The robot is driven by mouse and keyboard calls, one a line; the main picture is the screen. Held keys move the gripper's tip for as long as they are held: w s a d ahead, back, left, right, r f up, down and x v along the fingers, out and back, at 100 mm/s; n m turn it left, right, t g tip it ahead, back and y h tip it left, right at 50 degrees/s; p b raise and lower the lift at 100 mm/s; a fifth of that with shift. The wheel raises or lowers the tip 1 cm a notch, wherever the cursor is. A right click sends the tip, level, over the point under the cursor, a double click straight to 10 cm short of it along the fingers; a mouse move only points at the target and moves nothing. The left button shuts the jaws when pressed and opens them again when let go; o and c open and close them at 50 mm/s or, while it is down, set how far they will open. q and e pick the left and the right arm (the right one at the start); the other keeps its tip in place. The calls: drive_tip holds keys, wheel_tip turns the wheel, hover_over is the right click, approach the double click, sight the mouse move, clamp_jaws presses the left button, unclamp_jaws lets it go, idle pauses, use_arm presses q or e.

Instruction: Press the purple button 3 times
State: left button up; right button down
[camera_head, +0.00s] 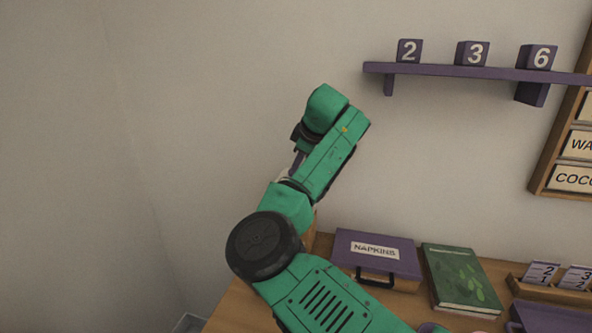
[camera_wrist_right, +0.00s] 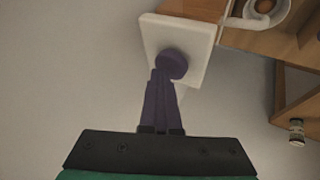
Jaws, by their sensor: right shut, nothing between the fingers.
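The purple button (camera_wrist_right: 172,64) is a round knob on a white square plate (camera_wrist_right: 198,40) in the right wrist view. My right gripper (camera_wrist_right: 162,76) is shut and empty, its purple fingers pointing at the button. The fingertips overlap the button's lower left edge in that view; I cannot tell whether they touch it. In the head view my right gripper (camera_head: 298,161) shows only in part beside my green arm, and the button cannot be made out there. My left gripper is not in view.
A purple napkins box (camera_head: 350,240) and a green book (camera_head: 462,277) lie on the wooden counter (camera_head: 227,311). A purple wall shelf (camera_head: 440,70) holds number blocks. In the wrist view a small jar (camera_wrist_right: 297,131) stands at the right. The wall at left is bare.

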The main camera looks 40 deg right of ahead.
drive_tip(key=shift+f, duration=0.3)
drive_tip(key=shift+r+p, duration=0.7)
drive_tip(key=shift+r, duration=0.55)
wheel_tip(320, 180, up, 5)
drive_tip(key=p, duration=0.3)
idle(2.3)
